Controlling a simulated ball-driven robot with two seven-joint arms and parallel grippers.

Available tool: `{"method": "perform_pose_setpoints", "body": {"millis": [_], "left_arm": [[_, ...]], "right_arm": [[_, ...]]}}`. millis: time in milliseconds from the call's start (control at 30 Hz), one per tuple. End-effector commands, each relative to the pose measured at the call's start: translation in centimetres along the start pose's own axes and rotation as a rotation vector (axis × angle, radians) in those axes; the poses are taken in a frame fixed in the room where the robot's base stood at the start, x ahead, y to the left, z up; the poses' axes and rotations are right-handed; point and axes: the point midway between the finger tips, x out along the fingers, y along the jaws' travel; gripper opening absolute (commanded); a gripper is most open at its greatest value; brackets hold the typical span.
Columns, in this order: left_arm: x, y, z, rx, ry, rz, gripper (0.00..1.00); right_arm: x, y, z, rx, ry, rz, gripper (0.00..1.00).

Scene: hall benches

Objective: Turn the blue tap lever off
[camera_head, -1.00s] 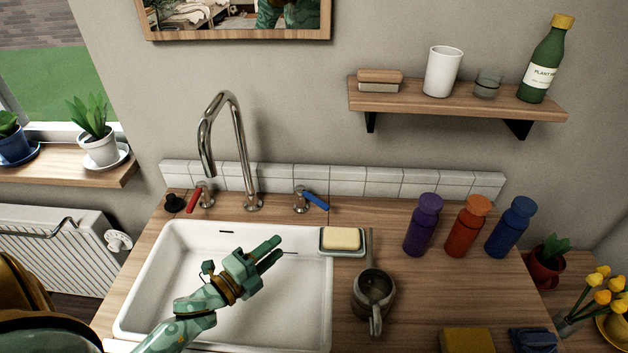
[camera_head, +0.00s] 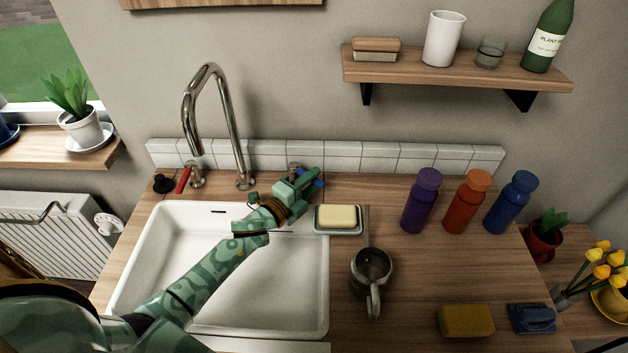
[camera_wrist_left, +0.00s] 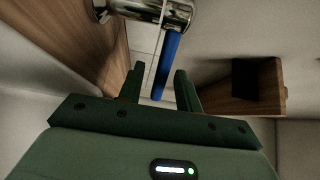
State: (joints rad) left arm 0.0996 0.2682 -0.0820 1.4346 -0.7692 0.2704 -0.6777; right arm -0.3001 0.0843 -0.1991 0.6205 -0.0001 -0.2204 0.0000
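The blue tap lever (camera_head: 319,183) is mostly hidden behind my left gripper (camera_head: 313,178) in the head view. In the left wrist view the lever (camera_wrist_left: 168,58) juts from its chrome tap body (camera_wrist_left: 160,12) and lies between the two fingers of my left gripper (camera_wrist_left: 160,84). Gaps show on both sides of it, so the gripper is open around it and not clamped. The top of the tap body (camera_head: 294,167) shows just behind the gripper. My right gripper is in neither view.
The tall chrome spout (camera_head: 238,130) and red tap lever (camera_head: 183,180) stand left of the gripper. My left arm reaches over the white sink (camera_head: 145,265). A soap dish (camera_head: 338,231) and a metal mug (camera_head: 372,270) are close on the right. Bottles stand further right.

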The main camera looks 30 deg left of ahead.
Motion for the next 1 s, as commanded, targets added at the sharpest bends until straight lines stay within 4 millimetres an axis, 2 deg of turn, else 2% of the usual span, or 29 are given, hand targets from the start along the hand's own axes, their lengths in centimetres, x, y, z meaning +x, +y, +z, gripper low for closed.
{"method": "perform_pose_setpoints", "body": {"millis": [133,400,467,533,833,1000], "left_arm": [[1.05,-0.01,0.03,0.001,0.0,0.0,0.35],[1.19,-0.04,0.02,0.001,0.0,0.0,0.35],[1.18,-0.04,0.02,0.001,0.0,0.0,0.21],[1.18,-0.04,0.02,0.001,0.0,0.0,0.01],[1.04,0.01,0.07,0.003,0.014,0.001,0.0],[0.6,0.08,0.16,0.004,0.077,0.003,0.0]], "right_arm": [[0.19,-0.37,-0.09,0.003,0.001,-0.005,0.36],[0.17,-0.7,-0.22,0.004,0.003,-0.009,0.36],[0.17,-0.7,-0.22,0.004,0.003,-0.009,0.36],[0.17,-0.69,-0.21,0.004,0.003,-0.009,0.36],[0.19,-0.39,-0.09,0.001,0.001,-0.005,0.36],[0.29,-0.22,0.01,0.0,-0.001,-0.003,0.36]]}}
